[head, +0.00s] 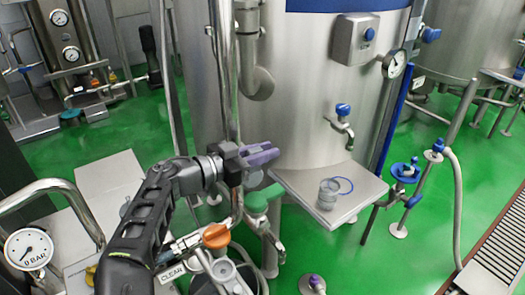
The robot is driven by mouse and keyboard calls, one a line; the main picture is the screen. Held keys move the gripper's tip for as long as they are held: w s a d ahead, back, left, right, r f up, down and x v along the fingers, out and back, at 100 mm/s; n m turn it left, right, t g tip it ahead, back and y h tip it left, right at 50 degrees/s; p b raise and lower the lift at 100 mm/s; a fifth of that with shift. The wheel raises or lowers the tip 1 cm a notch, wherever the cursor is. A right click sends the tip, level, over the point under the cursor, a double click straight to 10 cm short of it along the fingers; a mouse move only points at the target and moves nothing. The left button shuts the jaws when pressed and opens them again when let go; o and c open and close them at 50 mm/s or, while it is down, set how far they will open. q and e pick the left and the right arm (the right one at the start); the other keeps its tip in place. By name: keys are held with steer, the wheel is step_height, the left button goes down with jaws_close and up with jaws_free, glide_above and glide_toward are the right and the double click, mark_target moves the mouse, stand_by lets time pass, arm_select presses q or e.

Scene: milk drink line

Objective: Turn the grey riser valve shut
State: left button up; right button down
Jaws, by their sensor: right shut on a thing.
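My right gripper (262,154) comes up from the lower left on its black arm. Its two purple-grey fingers are close together, pointing right, beside the steel riser pipe (229,100) in front of the large tank. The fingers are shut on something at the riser. I take it to be the grey riser valve's handle, but the gripper and fingers hide most of it, so its angle cannot be told. My left gripper is not in view.
A steel shelf (361,190) holds a clear cup (328,193) under a blue-handled tap (343,110). A pressure gauge (28,249) stands lower left.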

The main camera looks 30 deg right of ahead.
steer(key=d+f+y, duration=0.1)
steer(key=y, duration=0.1)
steer(key=d+f+y+p, duration=0.1)
steer(key=y, duration=0.1)
steer(key=d+f+g+y+p, duration=0.1)
steer(key=y, duration=0.1)
steer(key=shift+w+y, duration=0.2)
steer(key=shift+y, duration=0.2)
steer(key=y+p, duration=0.1)
steer(key=f+y, duration=0.1)
steer(key=shift+d+f+y+p, duration=0.25)
steer(key=shift+d+y+p, duration=0.05)
steer(key=shift+p, duration=0.05)
steer(key=f+y+p, duration=0.1)
steer(key=y, duration=0.1)
steer(key=shift+d+f+g+y, duration=0.1)
steer(key=shift+f+g+y, duration=0.2)
steer(key=shift+f+g, duration=0.1)
steer(key=shift+a+f+y+p, duration=0.25)
steer(key=shift+f+y+p, duration=0.35)
steer(key=shift+f+y, duration=0.7)
steer(key=shift+r, duration=0.2)
steer(key=c, duration=1.3)
jaws_free()
